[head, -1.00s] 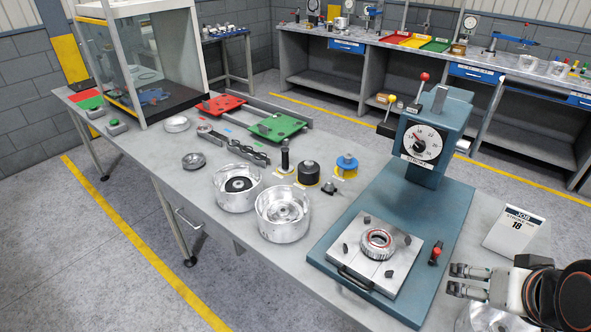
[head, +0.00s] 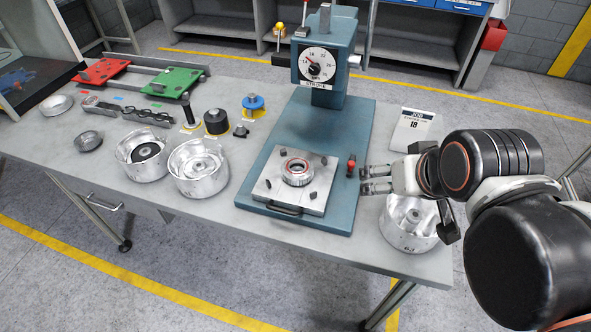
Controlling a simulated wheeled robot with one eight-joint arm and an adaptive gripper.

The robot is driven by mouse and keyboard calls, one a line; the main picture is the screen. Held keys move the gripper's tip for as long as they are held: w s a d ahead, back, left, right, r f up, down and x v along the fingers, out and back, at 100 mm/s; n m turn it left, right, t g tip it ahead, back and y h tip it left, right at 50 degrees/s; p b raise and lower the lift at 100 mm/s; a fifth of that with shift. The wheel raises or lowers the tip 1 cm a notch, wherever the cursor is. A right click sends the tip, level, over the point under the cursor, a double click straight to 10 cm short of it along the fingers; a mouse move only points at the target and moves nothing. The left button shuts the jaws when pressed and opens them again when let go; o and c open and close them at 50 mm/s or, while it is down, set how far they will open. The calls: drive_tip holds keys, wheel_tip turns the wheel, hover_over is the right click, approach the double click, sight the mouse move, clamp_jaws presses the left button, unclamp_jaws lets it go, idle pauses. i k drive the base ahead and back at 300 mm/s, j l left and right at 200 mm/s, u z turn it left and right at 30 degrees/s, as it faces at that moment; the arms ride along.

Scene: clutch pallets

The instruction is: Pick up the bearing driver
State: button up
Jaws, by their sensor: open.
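Three tools stand on yellow-marked spots at the middle back of the bench in the head view: a slim dark upright tool (head: 187,112), a squat black cylinder (head: 216,122) and a blue-topped piece (head: 253,105). No label on them is readable, so I cannot tell for certain which is the bearing driver; the slim one looks most like a driver. My gripper (head: 364,180) is open and empty, fingers pointing left, beside the right edge of the press base. It is well to the right of all three tools.
A blue press (head: 325,60) with a metal plate (head: 265,188) and ring part (head: 297,170) stands between my gripper and the tools. A red-topped handle (head: 351,164) is near my fingertips. Metal housings (head: 198,178) stand left; another (head: 405,235) is below my gripper.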

sight(191, 123)
drive_tip(key=i+j+u, duration=0.15)
drive_tip(key=i+j, duration=0.2)
drive_tip(key=j, duration=0.3)
drive_tip(key=i+j+u, duration=0.15)
drive_tip(key=i+j, duration=0.25)
drive_tip(key=j, duration=0.15)
drive_tip(key=i+j+u, duration=0.15)
drive_tip(key=i+j, duration=0.25)
drive_tip(key=j, duration=0.15)
